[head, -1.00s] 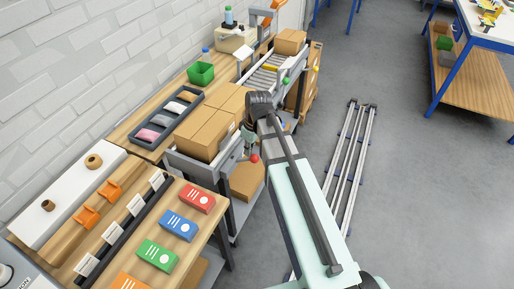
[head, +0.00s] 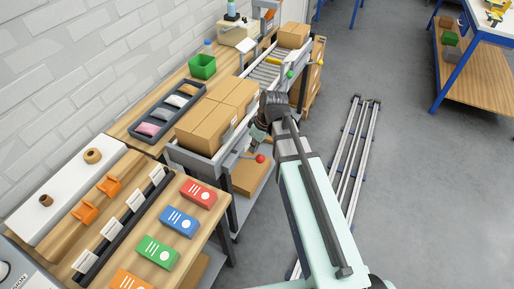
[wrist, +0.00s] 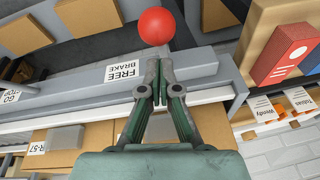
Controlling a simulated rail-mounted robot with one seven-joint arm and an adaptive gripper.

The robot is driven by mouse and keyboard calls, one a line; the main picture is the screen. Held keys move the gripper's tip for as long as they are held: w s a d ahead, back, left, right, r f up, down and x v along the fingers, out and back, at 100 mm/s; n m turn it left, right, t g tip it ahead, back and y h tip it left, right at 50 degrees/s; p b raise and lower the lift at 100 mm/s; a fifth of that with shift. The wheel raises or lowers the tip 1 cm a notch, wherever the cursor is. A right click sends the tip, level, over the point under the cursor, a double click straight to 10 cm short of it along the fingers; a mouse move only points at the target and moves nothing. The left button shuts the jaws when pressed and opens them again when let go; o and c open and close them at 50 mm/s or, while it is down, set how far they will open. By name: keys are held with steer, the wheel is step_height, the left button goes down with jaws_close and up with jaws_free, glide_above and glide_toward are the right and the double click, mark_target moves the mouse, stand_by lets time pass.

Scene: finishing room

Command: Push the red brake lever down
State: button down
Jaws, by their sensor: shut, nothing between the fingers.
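The red ball knob (head: 260,158) of the brake lever shows at the near side of the roller cart in the head view. In the wrist view the red knob (wrist: 156,26) is at the top, just beyond my fingertips. My gripper (wrist: 160,80) is shut and empty, with its fingers pointing toward the knob. I cannot tell whether they touch it. A label reading "FREE BRAKE" (wrist: 124,71) is on the grey rail left of the fingers. The lever's shaft is not clearly visible. In the head view my gripper (head: 259,134) is partly hidden behind my wrist.
Cardboard boxes (head: 207,128) stand on the cart above the rail. The wooden bench (head: 190,258) with red, blue and green boxes is at the lower left. A carton (head: 248,177) sits on the cart's lower shelf. The floor (head: 400,190) to the right is mostly open.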

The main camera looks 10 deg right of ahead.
steer(key=a+b+v, duration=0.1)
steer(key=b+v, duration=0.1)
steer(key=v, duration=0.9)
steer(key=shift+w+r, duration=0.3)
steer(key=shift+w, duration=0.3)
